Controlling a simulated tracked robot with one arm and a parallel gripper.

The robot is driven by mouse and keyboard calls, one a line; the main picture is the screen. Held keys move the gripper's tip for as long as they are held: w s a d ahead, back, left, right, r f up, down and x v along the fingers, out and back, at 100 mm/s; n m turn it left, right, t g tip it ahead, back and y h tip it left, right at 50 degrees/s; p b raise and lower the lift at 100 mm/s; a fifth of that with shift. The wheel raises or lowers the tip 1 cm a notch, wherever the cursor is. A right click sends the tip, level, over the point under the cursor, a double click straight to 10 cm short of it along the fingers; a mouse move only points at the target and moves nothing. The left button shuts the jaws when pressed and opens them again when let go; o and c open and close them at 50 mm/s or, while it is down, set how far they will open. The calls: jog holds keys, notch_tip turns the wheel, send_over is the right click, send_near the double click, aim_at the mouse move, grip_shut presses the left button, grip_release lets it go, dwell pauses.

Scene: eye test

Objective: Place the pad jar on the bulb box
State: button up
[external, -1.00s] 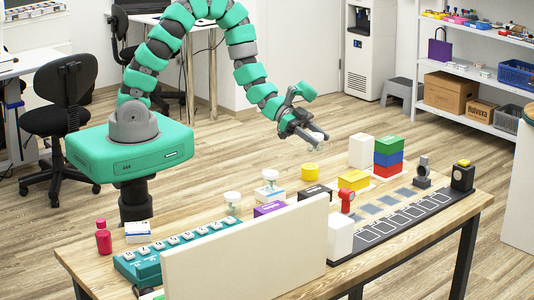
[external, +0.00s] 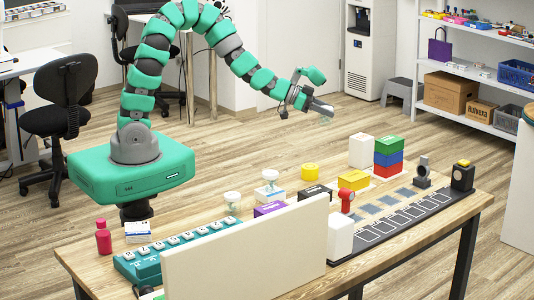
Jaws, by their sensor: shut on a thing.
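My gripper (external: 318,108) is raised high beyond the table's far edge, above the floor. It is shut on a small pale thing (external: 325,119), perhaps a clear jar with a white lid; the fingers hide much of it. Two similar white-lidded clear jars stand on the table side: one jar (external: 232,203) at the teal rack's far end, another jar (external: 269,176) on a white box (external: 269,194). Small boxes stand near them: purple (external: 269,209), black (external: 315,193) and yellow (external: 353,180). Their labels are too small to read, so I cannot tell which is the bulb box.
A cream panel (external: 247,252) stands along the table's near edge and hides things behind it. A yellow cylinder (external: 310,171), a red-topped item (external: 347,198), a tall white box (external: 361,151) and a green-blue-red stack (external: 388,157) crowd the table. A red bottle (external: 103,238) stands left.

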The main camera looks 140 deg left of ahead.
jog(key=w+a, duration=0.2)
jog(key=a, duration=0.1)
jog(key=w+a+f, duration=0.1)
jog(key=w+a, duration=0.1)
jog(key=a, duration=0.2)
jog(key=w+a, duration=0.2)
jog(key=a, duration=0.2)
jog(key=shift+w+f, duration=0.15)
jog(key=shift+w, duration=0.15)
jog(key=shift+f, duration=1.75)
jog(key=shift+f, duration=0.1)
jog(key=o, duration=1)
jog(key=shift+v, duration=6)
